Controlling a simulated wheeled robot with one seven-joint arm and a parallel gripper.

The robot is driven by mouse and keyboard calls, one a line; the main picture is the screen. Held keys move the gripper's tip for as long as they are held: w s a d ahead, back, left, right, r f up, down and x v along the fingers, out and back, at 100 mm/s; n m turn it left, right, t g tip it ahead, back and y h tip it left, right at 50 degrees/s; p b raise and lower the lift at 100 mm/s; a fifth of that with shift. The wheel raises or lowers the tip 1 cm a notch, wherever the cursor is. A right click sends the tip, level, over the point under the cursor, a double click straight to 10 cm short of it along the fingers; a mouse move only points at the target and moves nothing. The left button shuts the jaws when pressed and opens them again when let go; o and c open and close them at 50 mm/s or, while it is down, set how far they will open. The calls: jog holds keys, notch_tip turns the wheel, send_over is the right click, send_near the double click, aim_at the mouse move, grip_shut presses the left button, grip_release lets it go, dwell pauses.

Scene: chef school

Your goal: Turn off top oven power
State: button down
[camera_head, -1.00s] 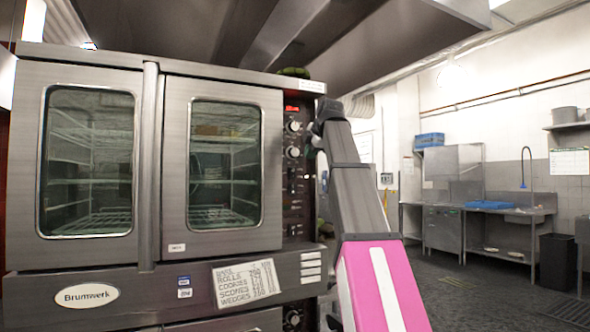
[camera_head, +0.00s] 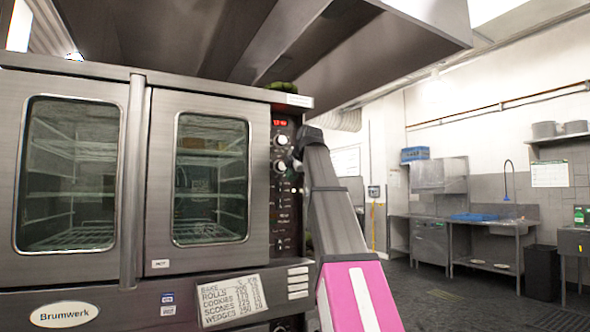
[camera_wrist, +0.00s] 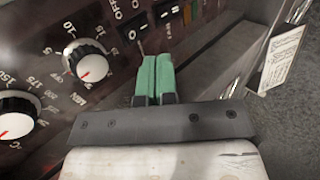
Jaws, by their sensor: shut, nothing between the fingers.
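The top oven (camera_head: 140,75) is steel with two glass doors, both shut, and fills the left of the head view. Its dark control panel (camera_head: 285,225) runs down the right side, with a red display and white knobs. Whether the tips touch the panel or switch I cannot tell. Another black switch (camera_wrist: 168,12) sits to its right. In the head view, my arm hides the gripper.
Two white knobs, an upper one (camera_wrist: 87,62) and a lower one (camera_wrist: 20,118), are left of the fingers. The hood (camera_head: 400,40) hangs above the oven. A sink counter (camera_head: 490,222) stands far right, with open floor before it.

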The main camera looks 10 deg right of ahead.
aim_at(281, 184)
jog(key=shift+w+a+f, duration=0.3)
jog(key=shift+w+f, duration=0.05)
jog(key=shift+w, duration=0.75)
jog(key=shift+w+a+f, duration=0.3)
jog(key=shift+w+f, duration=0.05)
jog(key=shift+w, duration=0.75)
jog(key=shift+w+a+f, duration=0.3)
jog(key=shift+w+f, duration=0.05)
jog(key=shift+w, duration=0.75)
jog(key=shift+w+r, duration=0.15)
jog(key=shift+w, duration=0.15)
jog(key=shift+r, duration=0.1)
jog(key=shift+r, duration=0.7)
jog(key=shift+s, duration=0.1)
